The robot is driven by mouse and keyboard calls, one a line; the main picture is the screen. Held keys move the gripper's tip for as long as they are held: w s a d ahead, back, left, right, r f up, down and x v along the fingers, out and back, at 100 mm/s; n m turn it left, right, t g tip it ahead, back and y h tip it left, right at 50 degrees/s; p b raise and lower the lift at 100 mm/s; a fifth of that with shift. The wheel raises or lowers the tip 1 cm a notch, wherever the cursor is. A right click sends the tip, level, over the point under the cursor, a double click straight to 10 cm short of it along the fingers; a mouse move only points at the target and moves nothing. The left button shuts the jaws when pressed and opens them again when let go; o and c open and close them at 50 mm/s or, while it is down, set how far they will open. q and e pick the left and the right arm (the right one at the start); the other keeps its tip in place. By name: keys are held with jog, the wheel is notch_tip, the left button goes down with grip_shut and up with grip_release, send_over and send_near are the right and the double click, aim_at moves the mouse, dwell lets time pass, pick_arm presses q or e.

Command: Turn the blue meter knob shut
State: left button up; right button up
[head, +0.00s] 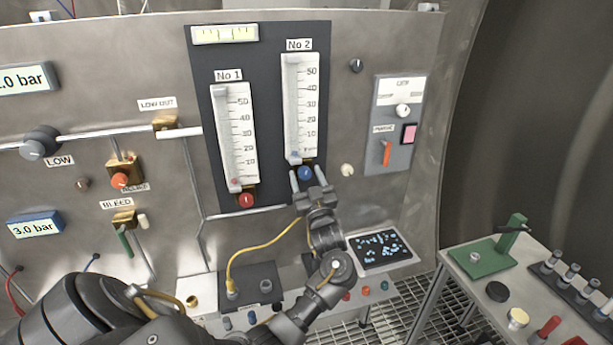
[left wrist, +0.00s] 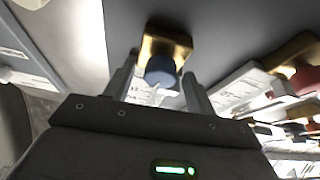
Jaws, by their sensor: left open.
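The blue meter knob (head: 305,173) sits at the foot of the white No 2 flow meter (head: 300,105) on the dark panel. In the left wrist view the blue knob (left wrist: 160,70) stands out from a brass block (left wrist: 165,45). My left gripper (head: 308,178) is open, with its fingers pointing up at the panel. One finger is on each side of the knob in the left wrist view (left wrist: 157,88); I cannot tell whether they touch it. My right gripper is not in view.
The No 1 meter (head: 235,135) with a red knob (head: 246,200) stands left of No 2. A white knob (head: 347,169) is close on the right. A switch panel (head: 398,120) is further right. A bench (head: 470,270) with tools stands at the lower right.

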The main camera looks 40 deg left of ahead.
pick_arm(q)
jog(key=c, duration=1)
jog(key=shift+f+n+g+y+b, duration=0.3)
jog(key=shift+n+g+b, duration=0.2)
jog(key=shift+n+b, duration=0.5)
jog(key=shift+r, duration=0.25)
jog(key=o, duration=1)
